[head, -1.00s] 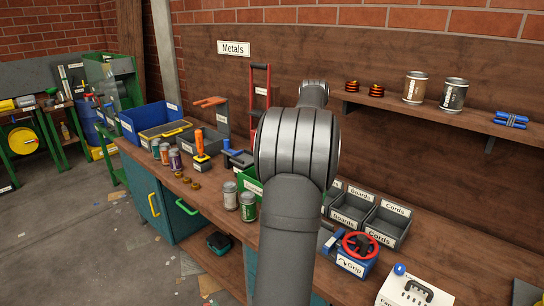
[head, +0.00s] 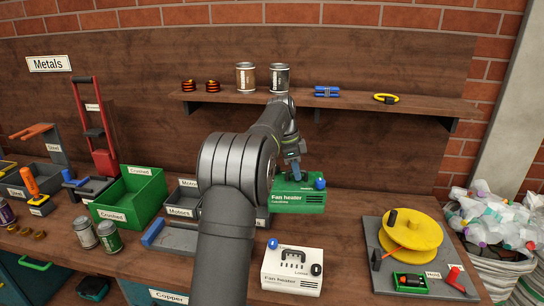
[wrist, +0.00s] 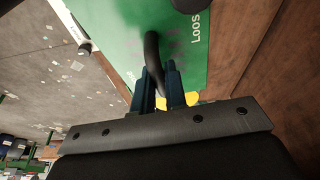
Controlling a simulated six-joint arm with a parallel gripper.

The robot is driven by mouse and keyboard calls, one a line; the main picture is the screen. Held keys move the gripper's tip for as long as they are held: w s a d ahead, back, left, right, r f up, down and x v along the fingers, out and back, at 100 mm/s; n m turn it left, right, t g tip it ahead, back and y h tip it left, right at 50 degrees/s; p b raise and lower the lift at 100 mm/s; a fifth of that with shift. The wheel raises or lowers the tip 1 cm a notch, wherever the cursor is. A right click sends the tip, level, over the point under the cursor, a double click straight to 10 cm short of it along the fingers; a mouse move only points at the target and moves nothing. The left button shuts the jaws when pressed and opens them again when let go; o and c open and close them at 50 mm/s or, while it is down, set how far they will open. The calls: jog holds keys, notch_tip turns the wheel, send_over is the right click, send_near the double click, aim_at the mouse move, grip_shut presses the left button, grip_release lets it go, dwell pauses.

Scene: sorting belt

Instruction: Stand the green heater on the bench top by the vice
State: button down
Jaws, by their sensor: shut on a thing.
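The green heater (head: 296,206), labelled "Fan heater" with a blue knob, hangs from my gripper (head: 296,173) at the back of the bench, right of the grey bins. In the wrist view my gripper (wrist: 158,78) is shut on the dark handle of the green heater (wrist: 118,30). Whether its base touches the bench top (head: 338,250) cannot be told. The vice is not visible in the current head view; my arm covers part of the bench there. A white heater (head: 293,268), also labelled "Fan heater", stands in front of the green one.
A grey board (head: 385,278) with a yellow reel (head: 412,232) stands to the right. Green (head: 130,200) and grey bins (head: 182,198) and two cans stand left. A shelf (head: 350,103) crosses above. Bare bench shows between the white heater and the board.

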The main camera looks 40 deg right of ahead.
jog(key=shift+s+d+f+m, duration=0.2)
jog(key=shift+d+f+m, duration=0.2)
jog(key=shift+f, duration=0.2)
jog(key=shift+s+d+f+m, duration=0.15)
jog(key=shift+d+f+m, duration=0.25)
jog(key=shift+f, duration=4.1)
jog(key=shift+a+f, duration=0.1)
jog(key=shift+f, duration=0.95)
jog(key=shift+f, duration=2.95)
jog(key=c, duration=1.4)
grip_release()
